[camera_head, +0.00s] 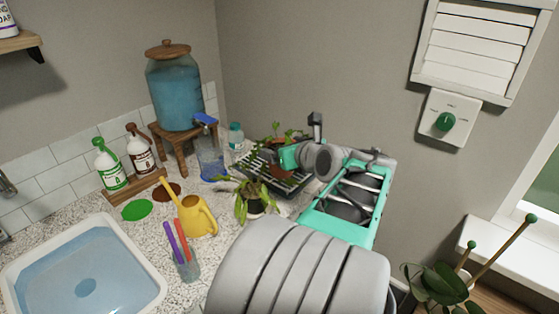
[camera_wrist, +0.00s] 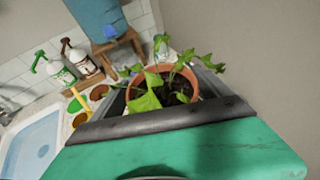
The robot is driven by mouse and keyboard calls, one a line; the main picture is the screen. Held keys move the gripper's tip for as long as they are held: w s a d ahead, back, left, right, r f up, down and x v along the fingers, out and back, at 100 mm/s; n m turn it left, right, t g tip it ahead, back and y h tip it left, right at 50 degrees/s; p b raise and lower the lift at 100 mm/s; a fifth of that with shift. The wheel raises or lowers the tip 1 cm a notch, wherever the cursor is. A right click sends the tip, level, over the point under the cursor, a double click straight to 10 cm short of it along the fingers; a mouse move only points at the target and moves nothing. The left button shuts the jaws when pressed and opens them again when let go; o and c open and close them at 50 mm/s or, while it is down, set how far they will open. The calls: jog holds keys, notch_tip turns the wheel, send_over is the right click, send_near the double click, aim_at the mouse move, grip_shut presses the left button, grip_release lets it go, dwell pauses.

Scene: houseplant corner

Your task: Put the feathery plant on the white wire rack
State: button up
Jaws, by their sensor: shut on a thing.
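A leafy green plant in a terracotta pot (camera_wrist: 165,78) is at my gripper (camera_head: 281,160); its leaves also show in the head view (camera_head: 276,134). My gripper is shut on this potted plant; the fingertips are mostly hidden. The leaves look broad rather than clearly feathery. A dark tray-like rack with pale wires (camera_head: 294,183) lies below the gripper on the counter, in the back corner. The pot is over or at this rack; I cannot tell whether it touches. Another plant with drooping strap leaves (camera_head: 243,205) stands in front of the rack.
A blue dispenser (camera_head: 174,90) on a wooden stool stands behind. A sink (camera_head: 85,270) is at left. The wall is close behind the rack.

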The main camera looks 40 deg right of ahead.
jog(key=w+d+f, duration=0.2)
jog(key=d+f, duration=0.1)
jog(key=w+d+f, duration=0.1)
jog(key=d+f, duration=0.2)
jog(key=f, duration=0.1)
jog(key=w+d+f, duration=0.2)
jog(key=d+f, duration=0.1)
jog(key=f, duration=0.1)
jog(key=shift+w+d+f, duration=0.2)
jog(key=shift+w+f, duration=0.05)
jog(key=shift+w, duration=0.05)
jog(key=o, duration=1.8)
jog(key=v, duration=1.2)
jog(key=shift+s, duration=0.1)
